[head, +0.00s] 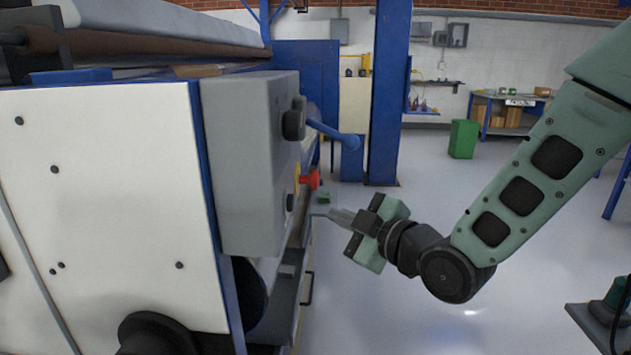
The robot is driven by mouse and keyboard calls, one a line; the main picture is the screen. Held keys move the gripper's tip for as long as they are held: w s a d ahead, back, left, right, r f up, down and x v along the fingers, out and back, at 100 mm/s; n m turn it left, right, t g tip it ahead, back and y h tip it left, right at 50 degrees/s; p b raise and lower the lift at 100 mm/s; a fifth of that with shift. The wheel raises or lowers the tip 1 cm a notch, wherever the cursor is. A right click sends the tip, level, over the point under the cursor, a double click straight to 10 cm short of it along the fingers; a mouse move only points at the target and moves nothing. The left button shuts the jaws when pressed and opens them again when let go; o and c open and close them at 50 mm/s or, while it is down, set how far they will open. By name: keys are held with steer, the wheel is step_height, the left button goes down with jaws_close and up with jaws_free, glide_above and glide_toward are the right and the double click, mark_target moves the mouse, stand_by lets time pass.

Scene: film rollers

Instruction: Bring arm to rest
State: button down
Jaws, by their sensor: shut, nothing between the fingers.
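My gripper (328,213) is in the middle of the head view, at the end of my green arm that reaches in from the right. Its fingers point left towards the machine and are shut with nothing between them. The large white, grey and blue machine (110,190) fills the left side. Its grey control box (245,165) carries a blue lever (335,134), a red button (312,180) and dark knobs. The fingertips are below and a little right of the red button; I cannot tell whether they touch the machine.
A blue column (388,100) stands behind my gripper. A green bin (463,139) and a blue workbench with boxes (508,112) are at the back right. A dark plate with a green object (605,305) is at the lower right. The pale floor (400,320) between is clear.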

steer(key=s+d+m+g+h+p, duration=0.1)
steer(key=s+d+m+g+h, duration=0.2)
steer(key=s, duration=0.6)
steer(key=s+d+m+g+h+p, duration=0.2)
steer(key=s+d+m+g+h, duration=0.1)
steer(key=s, duration=0.6)
steer(key=s+d+m+g+h+p, duration=0.2)
steer(key=s+d+g, duration=0.4)
steer(key=s, duration=0.4)
steer(key=m+h, duration=0.1)
steer(key=h, duration=0.1)
steer(key=shift+d+f+m+h, duration=0.2)
steer(key=shift+f+m+h, duration=0.15)
steer(key=shift+m+h, duration=0.05)
